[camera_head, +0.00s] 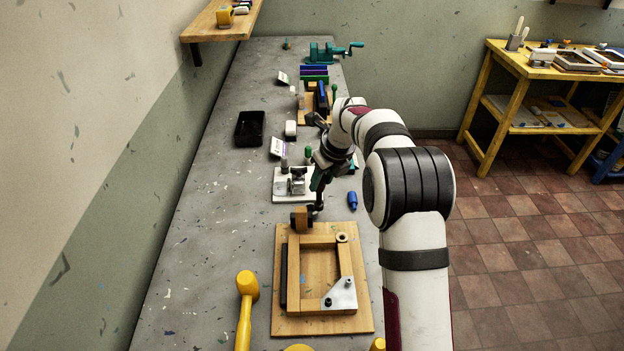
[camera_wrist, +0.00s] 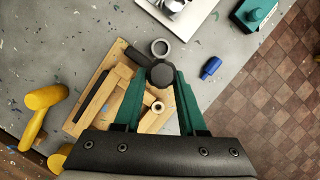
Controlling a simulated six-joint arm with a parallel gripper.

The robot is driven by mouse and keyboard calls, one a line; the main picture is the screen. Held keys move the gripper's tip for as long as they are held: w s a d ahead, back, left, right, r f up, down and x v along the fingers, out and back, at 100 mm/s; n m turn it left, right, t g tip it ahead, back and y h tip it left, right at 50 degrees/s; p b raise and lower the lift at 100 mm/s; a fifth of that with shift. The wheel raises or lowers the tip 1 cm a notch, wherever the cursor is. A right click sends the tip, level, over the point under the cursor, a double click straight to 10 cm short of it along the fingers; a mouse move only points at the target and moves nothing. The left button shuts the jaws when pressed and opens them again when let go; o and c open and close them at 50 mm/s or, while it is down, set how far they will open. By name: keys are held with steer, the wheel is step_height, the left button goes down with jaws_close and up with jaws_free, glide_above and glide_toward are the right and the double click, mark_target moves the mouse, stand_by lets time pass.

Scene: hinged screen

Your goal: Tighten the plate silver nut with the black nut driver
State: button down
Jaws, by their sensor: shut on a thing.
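My gripper (camera_wrist: 160,88) is shut on the black nut driver (camera_wrist: 161,73), whose round dark end shows between the teal fingers in the wrist view. In the head view the driver (camera_head: 318,204) hangs downward from my gripper (camera_head: 321,182), above the table behind the wooden frame. The silver metal plate (camera_head: 343,294) lies on the near right corner of the frame (camera_head: 291,265). The plate is mostly hidden by my gripper in the wrist view.
A grey ring (camera_wrist: 160,47) lies beside the driver. A yellow mallet (camera_head: 245,290) lies left of the baseboard (camera_head: 290,327). A blue piece (camera_head: 352,200) and a white fixture (camera_head: 283,190) are behind.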

steer(key=s+d+r+n, duration=0.2)
steer(key=s+d+n, duration=0.1)
steer(key=s, duration=0.7)
steer(key=s+d+r+n+g+y, duration=0.1)
steer(key=s+d+r+n, duration=0.1)
steer(key=s, duration=0.7)
steer(key=shift+s+d+n+y, duration=0.3)
steer(key=shift+s+d+n, duration=0.05)
steer(key=shift+d+n, duration=0.15)
steer(key=shift+r, duration=0.1)
steer(key=shift+s+f+m, duration=0.1)
steer(key=shift+f+m, duration=0.9)
steer(key=shift+f, duration=1.35)
steer(key=shift+f, duration=0.15)
steer(key=shift+f, duration=0.8)
steer(key=shift+f, duration=0.1)
